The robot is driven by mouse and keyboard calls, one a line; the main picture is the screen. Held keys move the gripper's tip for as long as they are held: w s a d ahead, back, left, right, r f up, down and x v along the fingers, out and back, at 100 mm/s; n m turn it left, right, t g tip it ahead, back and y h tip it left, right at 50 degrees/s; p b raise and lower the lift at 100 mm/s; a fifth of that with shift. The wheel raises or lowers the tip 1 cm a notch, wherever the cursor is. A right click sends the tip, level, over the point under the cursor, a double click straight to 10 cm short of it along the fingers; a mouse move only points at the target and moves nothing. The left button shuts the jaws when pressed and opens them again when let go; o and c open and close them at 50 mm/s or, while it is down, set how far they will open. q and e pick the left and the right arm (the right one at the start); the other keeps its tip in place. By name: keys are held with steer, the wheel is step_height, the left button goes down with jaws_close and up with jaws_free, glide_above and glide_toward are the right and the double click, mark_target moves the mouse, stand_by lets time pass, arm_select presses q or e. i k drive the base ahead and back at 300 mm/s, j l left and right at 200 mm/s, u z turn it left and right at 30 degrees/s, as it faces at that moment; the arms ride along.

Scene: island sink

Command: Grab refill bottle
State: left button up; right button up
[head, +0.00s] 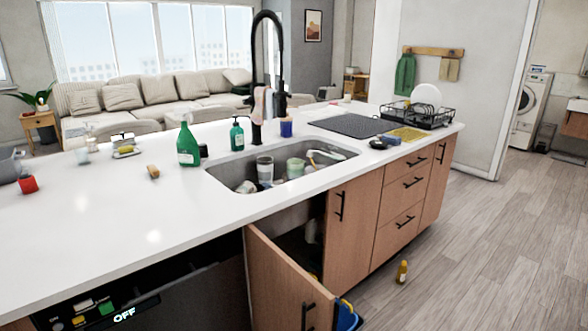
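Several bottles are in the head view, and I cannot tell for sure which one is the refill bottle. A large green bottle (188,144) stands upright on the white counter, left of the sink. A smaller green pump bottle (237,135) stands behind the sink, beside the black faucet. A small yellow bottle (402,272) stands upright on the wood floor, in front of the drawers. The cabinet under the sink is dark inside, so its contents are mostly hidden. Neither of my grippers is in view.
The cabinet door (285,287) stands open into the room, with something blue (346,316) partly behind it. The sink (310,178) holds cups and dishes. A dish rack (420,114) is at the counter's right end. The floor at right is mostly clear.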

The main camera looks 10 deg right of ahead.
mark_target(402, 274)
steer(key=i+l+u, duration=0.4)
steer(key=l, duration=1.35)
steer(key=i+l+u, duration=0.4)
steer(key=l, duration=1.4)
steer(key=l+u, duration=0.4)
steer(key=l, duration=1.45)
